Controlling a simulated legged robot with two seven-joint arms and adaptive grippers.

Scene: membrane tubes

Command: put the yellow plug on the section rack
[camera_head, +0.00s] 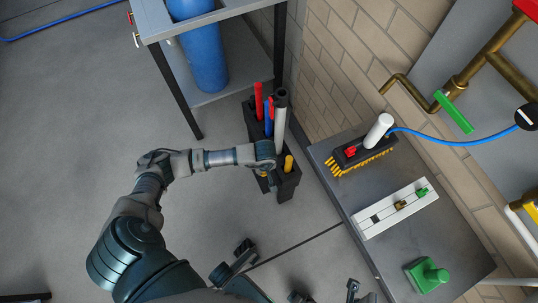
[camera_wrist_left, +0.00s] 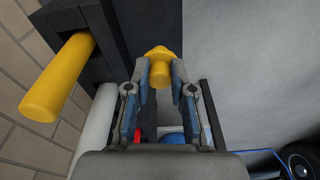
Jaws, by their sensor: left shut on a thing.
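My left gripper (camera_head: 266,166) is shut on the yellow plug (camera_wrist_left: 160,68), whose wider end points away from the fingers in the left wrist view. A small bit of yellow under the gripper in the head view looks like this plug. The gripper is over the black rack (camera_head: 287,189), which I take as the section rack; its dark wall (camera_wrist_left: 111,35) is beside the plug in the wrist view. I cannot tell whether plug and rack touch. A yellow tube (camera_head: 288,163) stands in the rack and also shows in the wrist view (camera_wrist_left: 58,80).
Red (camera_head: 259,100), blue (camera_head: 268,117) and grey (camera_head: 280,122) tubes stand in the rack behind the gripper. A grey bench (camera_head: 345,190) is at right, with a white strip (camera_head: 372,229) on it. A table with a blue cylinder (camera_head: 203,55) is behind.

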